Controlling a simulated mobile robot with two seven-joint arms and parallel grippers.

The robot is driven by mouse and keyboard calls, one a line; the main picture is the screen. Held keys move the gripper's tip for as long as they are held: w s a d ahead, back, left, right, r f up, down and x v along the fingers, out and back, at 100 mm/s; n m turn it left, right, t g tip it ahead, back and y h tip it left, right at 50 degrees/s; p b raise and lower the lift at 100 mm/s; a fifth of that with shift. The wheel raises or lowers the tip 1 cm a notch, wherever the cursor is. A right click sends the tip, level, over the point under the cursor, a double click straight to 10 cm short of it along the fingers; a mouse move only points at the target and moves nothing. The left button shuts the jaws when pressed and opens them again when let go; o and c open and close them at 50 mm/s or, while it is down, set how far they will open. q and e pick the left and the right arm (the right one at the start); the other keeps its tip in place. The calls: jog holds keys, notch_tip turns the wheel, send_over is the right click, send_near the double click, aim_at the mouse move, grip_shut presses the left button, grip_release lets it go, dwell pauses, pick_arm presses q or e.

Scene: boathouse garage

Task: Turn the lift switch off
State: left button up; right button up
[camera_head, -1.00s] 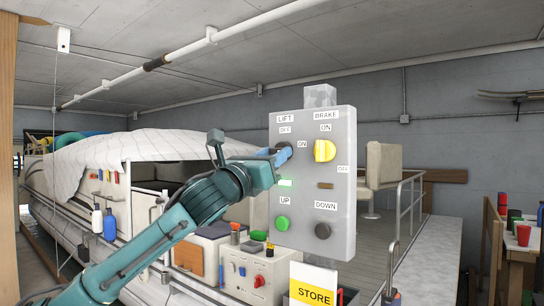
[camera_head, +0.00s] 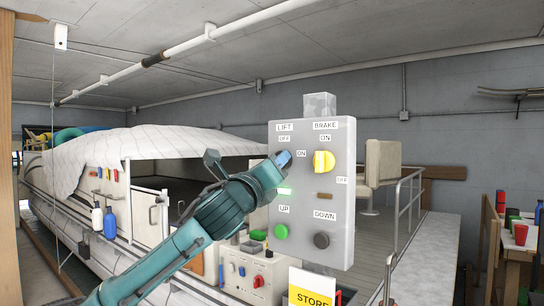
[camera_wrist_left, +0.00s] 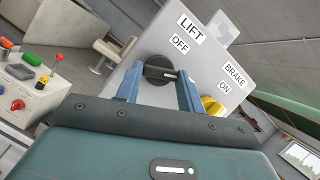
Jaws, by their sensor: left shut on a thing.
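The grey control panel (camera_head: 340,240) stands ahead, with LIFT controls on its left half and BRAKE controls on its right. My left gripper (camera_head: 284,158) reaches its upper left from the lower left. In the left wrist view the gripper's blue fingers (camera_wrist_left: 161,88) are shut on the black lift switch (camera_wrist_left: 158,66), one on each side. A pale mark on it points right in that view; the OFF label (camera_wrist_left: 180,43) is above it. In the head view the gripper hides the switch. The green lift lamp (camera_head: 285,191) is lit.
The yellow brake knob (camera_head: 324,161) sits close right of the gripper, above a dull brown lamp (camera_head: 325,196). A green UP button (camera_head: 281,231) and a dark DOWN button (camera_head: 321,241) are below. A covered boat (camera_head: 150,142) lies left, a STORE sign (camera_head: 311,290) below.

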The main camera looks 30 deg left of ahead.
pick_arm(q)
jog(key=n+g+y+p, duration=0.1)
jog(key=n+p, duration=0.3)
jog(key=n+g+y+p, duration=0.1)
jog(key=n+g+p, duration=0.1)
jog(key=n+p, duration=0.2)
jog(key=r+n+g+y+p, duration=0.1)
jog(key=n+p, duration=0.2)
jog(key=n, duration=0.3)
jog(key=shift+d+g+p, duration=0.3)
jog(key=shift+p, duration=0.1)
pick_arm(e)
jog(key=shift+n+g+h, duration=0.5)
jog(key=shift+g+h, duration=0.2)
jog(key=shift+g, duration=0.1)
jog(key=r, duration=0.1)
jog(key=d+r, duration=0.1)
jog(key=r, duration=0.1)
jog(key=d+r, duration=0.1)
jog(key=shift+s+d+r, duration=0.15)
jog(key=shift+r, duration=0.2)
pick_arm(q)
jog(key=shift+f+n, duration=0.1)
jog(key=shift+n, duration=0.2)
jog(key=o, duration=0.9)
jog(key=shift+o, duration=0.3)
pick_arm(e)
jog(key=shift+s+f, duration=0.1)
jog(key=shift+s, duration=0.05)
